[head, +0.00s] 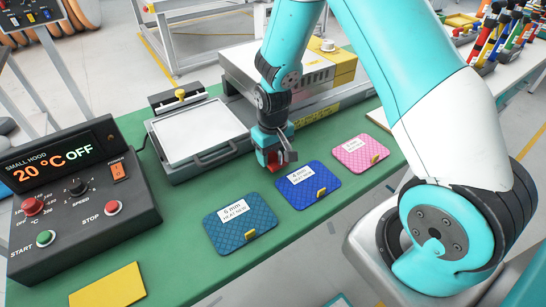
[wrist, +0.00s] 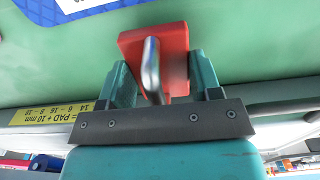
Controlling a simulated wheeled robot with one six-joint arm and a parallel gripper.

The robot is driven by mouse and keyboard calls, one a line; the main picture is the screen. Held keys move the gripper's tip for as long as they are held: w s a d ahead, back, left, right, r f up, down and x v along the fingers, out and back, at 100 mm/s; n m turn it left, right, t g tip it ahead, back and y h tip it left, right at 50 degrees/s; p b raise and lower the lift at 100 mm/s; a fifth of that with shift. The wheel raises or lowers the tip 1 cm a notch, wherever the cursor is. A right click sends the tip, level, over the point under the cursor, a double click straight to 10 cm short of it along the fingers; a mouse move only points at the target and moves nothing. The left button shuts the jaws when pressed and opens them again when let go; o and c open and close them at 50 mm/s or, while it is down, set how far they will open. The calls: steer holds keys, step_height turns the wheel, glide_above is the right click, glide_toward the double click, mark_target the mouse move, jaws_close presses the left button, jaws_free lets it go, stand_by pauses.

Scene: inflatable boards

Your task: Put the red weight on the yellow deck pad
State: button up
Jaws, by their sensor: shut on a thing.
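The red weight (head: 271,167) is a small red block with a curved metal handle. My gripper (head: 271,150) is shut on it, behind the dark blue pad. In the wrist view the red weight (wrist: 178,42) is between the two teal fingers of my gripper (wrist: 162,80), with its handle facing the camera. I cannot tell whether it touches the green bench. A plain yellow flat piece (head: 108,287) lies at the front left of the bench, partly cut off by the picture edge. It shows no label, and I cannot tell whether it is the deck pad.
Teal (head: 240,230), dark blue (head: 308,190) and pink (head: 360,155) labelled pads lie in a row on the green bench (head: 190,270). A black control box (head: 80,205) stands at left. A framed white plate (head: 198,135) stands behind the pads.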

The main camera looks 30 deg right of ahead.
steer(key=shift+f, duration=0.95)
steer(key=shift+f, duration=0.15)
steer(key=o, duration=1.3)
